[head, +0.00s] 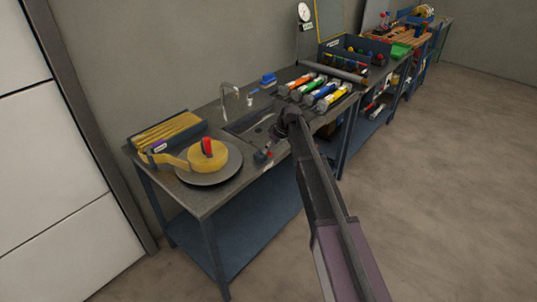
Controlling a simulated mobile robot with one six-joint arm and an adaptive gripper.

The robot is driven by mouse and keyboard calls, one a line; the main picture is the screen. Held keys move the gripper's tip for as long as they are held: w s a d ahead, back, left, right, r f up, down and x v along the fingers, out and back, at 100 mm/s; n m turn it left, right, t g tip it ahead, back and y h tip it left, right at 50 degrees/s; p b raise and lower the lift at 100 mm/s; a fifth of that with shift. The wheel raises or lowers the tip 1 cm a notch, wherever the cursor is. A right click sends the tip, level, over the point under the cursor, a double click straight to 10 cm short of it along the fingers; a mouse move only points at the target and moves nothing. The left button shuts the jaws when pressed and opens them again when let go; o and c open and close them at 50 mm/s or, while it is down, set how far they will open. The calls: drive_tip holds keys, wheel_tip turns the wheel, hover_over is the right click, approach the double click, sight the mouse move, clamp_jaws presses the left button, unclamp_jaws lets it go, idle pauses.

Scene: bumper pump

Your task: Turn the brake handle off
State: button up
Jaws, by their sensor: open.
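A round yellow device (199,162) sits on a grey disc (209,179) at the left end of the workbench, with a short yellow arm reaching to its left. A red handle (206,146) stands up from its top; it looks like the brake handle, though no label shows. My gripper (277,132) is over the bench, near the sink, to the right of the yellow device and well apart from it. It is open and small in this view, and nothing shows between its fingers. My arm hides part of the bench's front edge.
More benches stand at the back right. The floor (440,180) to the right is clear.

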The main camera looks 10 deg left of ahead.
drive_tip(key=shift+a+f, duration=0.2)
drive_tip(key=shift+f, duration=0.25)
drive_tip(key=shift+c, duration=0.3)
clamp_jaws()
drive_tip(key=shift+a, duration=0.25)
